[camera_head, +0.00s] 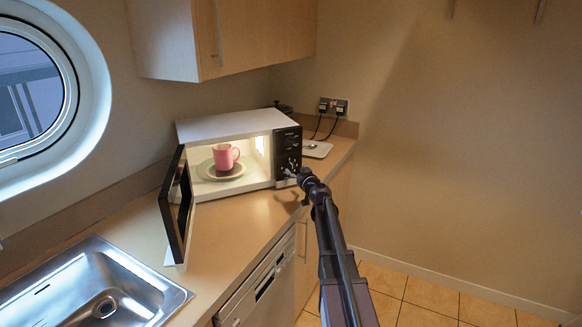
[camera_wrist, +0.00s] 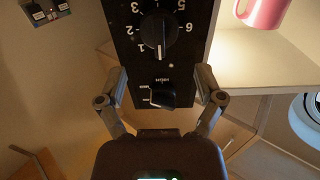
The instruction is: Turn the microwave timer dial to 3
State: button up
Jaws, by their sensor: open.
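The white microwave (camera_head: 235,124) stands on the counter with its door (camera_head: 178,205) open. Its black control panel (camera_head: 288,150) is at the right of its front. In the wrist view, which is upside down, a black round dial (camera_wrist: 158,30) with numbers around it shows at the top, its white line pointing down, near the 1. A second black knob (camera_wrist: 162,94) sits lower in that picture, between the fingers. My gripper (camera_wrist: 160,82) is open in front of the panel, with nothing held. In the head view my gripper (camera_head: 303,175) is close to the panel's lower part.
A pink mug (camera_head: 224,156) stands on a plate (camera_head: 225,172) inside the lit microwave. The open door juts out over the counter at left. A sink (camera_head: 95,285) is at front left. A wall socket with plugs (camera_head: 333,106) is behind at right.

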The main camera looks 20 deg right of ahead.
aim_at(292, 166)
jog(key=shift+w, duration=2.2)
jog(key=c, duration=1.1)
